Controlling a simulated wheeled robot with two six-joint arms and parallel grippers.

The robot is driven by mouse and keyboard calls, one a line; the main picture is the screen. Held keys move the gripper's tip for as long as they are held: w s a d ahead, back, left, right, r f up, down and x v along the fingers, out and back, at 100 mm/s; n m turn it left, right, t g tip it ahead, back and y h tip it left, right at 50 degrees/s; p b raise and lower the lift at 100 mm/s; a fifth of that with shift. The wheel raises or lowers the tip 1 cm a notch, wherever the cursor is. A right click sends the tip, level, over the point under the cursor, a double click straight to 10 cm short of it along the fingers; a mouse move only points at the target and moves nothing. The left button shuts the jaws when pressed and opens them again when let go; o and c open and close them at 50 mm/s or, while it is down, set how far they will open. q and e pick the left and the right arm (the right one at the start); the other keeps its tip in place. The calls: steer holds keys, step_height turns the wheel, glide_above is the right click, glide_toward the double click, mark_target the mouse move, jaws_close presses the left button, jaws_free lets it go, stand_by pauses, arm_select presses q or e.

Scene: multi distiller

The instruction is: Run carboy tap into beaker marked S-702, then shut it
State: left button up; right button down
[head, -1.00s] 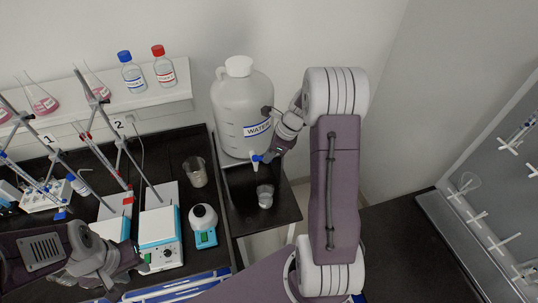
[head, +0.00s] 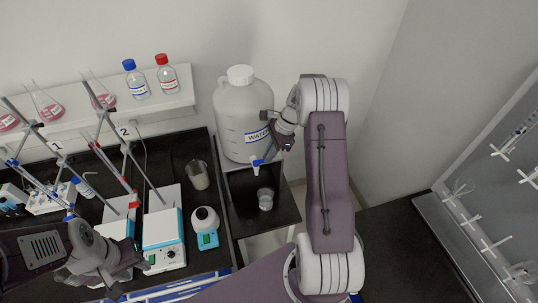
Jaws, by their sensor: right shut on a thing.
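The white carboy (head: 240,108) with a blue WATER label stands on the dark stand by the wall. Its tap (head: 256,167), with a blue handle, points down at the front. A small clear beaker (head: 265,199) stands on the stand below and slightly right of the tap. Its marking is too small to read, and I cannot tell its fill. Another beaker (head: 198,175) stands on the bench to the left. My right gripper (head: 272,150) is shut on the tap handle, its fingertips partly hidden. My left gripper (head: 116,291) is low at left, away from the tap; its jaws are unclear.
Burette stands, a stirrer hotplate (head: 163,241) and a small blue-and-white device (head: 205,228) crowd the bench at left. Bottles and pink flasks stand on the white shelf (head: 150,105). A drying rack (head: 500,200) is at far right. The front of the dark stand (head: 285,210) is clear.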

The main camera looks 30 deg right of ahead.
stand_by(0.4)
steer(key=c, duration=1.6)
jaws_free()
steer(key=shift+d, duration=0.1)
steer(key=shift+o, duration=0.2)
steer(key=shift+d+r, duration=0.1)
steer(key=w+b+v, duration=0.1)
steer(key=b+v, duration=0.2)
steer(key=v, duration=0.5)
steer(key=shift+s+r, duration=0.4)
steer(key=shift+s, duration=0.05)
steer(key=shift+d, duration=0.1)
